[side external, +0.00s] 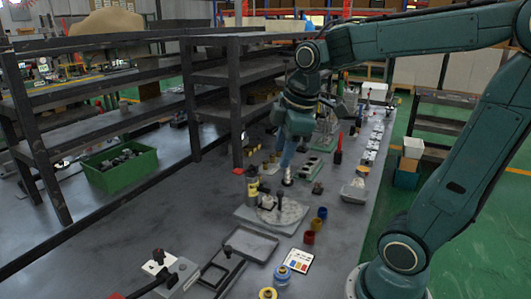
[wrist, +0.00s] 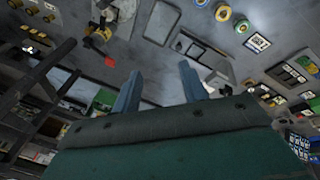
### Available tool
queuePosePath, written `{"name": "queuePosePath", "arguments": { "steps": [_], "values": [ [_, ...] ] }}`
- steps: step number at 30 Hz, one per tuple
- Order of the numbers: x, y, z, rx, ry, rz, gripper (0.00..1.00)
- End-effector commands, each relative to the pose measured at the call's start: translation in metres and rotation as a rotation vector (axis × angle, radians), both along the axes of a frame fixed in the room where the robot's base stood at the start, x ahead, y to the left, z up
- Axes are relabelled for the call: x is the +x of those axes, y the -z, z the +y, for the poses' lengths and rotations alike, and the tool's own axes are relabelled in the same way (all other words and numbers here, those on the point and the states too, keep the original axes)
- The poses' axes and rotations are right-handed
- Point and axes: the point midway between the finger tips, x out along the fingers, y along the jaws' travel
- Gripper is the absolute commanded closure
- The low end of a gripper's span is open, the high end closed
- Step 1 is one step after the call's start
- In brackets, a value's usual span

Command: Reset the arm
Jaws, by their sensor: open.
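My gripper (side external: 288,160) hangs in the middle of the side view, blue fingers pointing down above the bench. In the wrist view its two fingers (wrist: 160,84) are spread apart with nothing between them. A metal cylinder (side external: 288,179) shows just below the fingertips in the side view; I cannot tell whether they touch. A grey plate with a round disc (side external: 286,212) lies in front of the gripper. A yellow and black valve-like part (side external: 252,187) stands at the plate's left edge.
A black shelf rack (side external: 238,105) stands left of the gripper, with a green crate (side external: 122,170) farther left. Small coloured cups (side external: 316,224), a dark tray (side external: 256,243) and a white card (side external: 298,261) lie in front. Bare bench lies at left front.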

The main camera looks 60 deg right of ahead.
Motion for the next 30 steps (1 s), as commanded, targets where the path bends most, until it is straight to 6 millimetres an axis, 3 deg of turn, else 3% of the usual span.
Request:
{"name": "queuePosePath", "arguments": {
  "steps": [9, 18, 30],
  "values": [
    [-0.048, -0.001, 0.04, 0.131, 0.293, -0.121, 0.57],
    [-0.084, 0.008, 0.062, 0.274, 0.529, -0.198, 0.57],
    [-0.095, 0.013, 0.067, 0.325, 0.606, -0.214, 0.57]
  ]
}}
